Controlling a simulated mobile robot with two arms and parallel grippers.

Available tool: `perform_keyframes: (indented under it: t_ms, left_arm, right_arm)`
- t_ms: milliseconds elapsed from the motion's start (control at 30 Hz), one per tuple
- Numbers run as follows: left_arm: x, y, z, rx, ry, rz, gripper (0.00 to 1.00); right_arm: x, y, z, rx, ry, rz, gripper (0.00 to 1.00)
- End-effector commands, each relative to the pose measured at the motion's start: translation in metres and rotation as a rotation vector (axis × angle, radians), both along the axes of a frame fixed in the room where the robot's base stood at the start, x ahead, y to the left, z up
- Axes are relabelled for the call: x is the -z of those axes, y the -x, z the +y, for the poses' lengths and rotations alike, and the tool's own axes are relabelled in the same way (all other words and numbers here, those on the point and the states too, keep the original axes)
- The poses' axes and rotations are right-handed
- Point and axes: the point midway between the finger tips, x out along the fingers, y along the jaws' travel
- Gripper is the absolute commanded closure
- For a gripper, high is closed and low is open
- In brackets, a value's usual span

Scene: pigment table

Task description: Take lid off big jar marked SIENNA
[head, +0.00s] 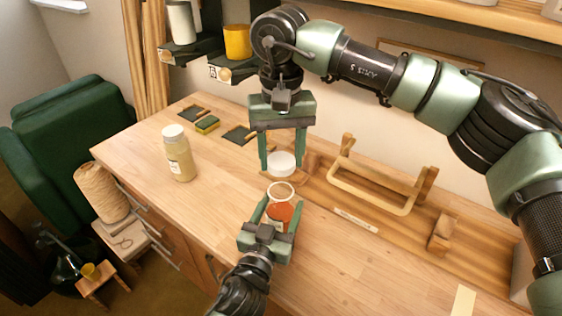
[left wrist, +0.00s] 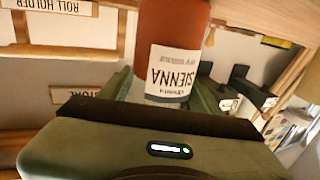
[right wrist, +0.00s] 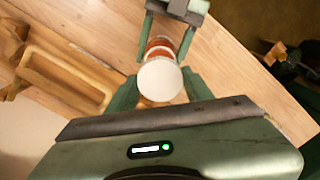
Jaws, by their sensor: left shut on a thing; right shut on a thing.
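The SIENNA jar (head: 281,213) holds red-brown powder and has an open rim at the top. Its label, reading SIENNA, shows in the left wrist view (left wrist: 174,75). My left gripper (head: 281,210) is shut on the jar from the near side. The white lid (head: 282,165) is off the jar, a little above its rim. My right gripper (head: 283,160) points down and is shut on the lid.
A closed jar of pale powder (head: 178,154) stands at the left of the wooden table (head: 215,175). A sponge (head: 207,125) and dark trays (head: 238,135) lie at the back. A wooden roll holder (head: 375,191) stands to the right. The table's left front is clear.

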Motion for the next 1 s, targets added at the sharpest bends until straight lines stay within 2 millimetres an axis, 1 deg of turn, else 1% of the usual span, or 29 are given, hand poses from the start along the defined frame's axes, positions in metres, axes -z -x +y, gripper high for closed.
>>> perform_keyframes:
  t_ms: [67,100,167,200,500,633,767,1000]
  left_arm:
    - [0.001,0.0,0.0,0.0,-0.001,0.002,1.0]
    - [0.001,0.0,0.0,0.0,-0.001,0.002,0.32]
    - [0.001,0.0,0.0,0.0,-0.001,0.002,0.15]
    - [0.001,0.0,0.0,0.0,-0.001,0.002,0.12]
    - [0.0,0.001,0.0,0.0,0.0,0.001,0.12]
    - [0.002,0.01,0.003,0.0,-0.001,0.002,0.12]
    - [0.003,0.032,0.01,0.001,0.001,0.003,0.12]
    - [0.004,0.082,0.027,-0.001,0.001,0.004,0.12]
  right_arm:
    - [0.0,0.0,0.0,0.0,0.0,0.0,0.98]
    - [0.0,0.0,0.0,-0.001,0.0,0.0,0.98]
    - [0.0,0.0,0.0,-0.001,0.0,0.0,0.98]
    - [0.0,0.0,0.0,-0.001,0.0,0.0,0.98]
    - [0.001,0.0,0.0,-0.001,0.0,0.0,0.98]
    - [0.004,0.0,0.0,-0.001,0.0,0.0,0.98]
    - [0.009,0.0,0.0,-0.001,0.0,0.0,0.98]
    - [0.022,0.0,0.0,-0.001,0.0,0.0,0.98]
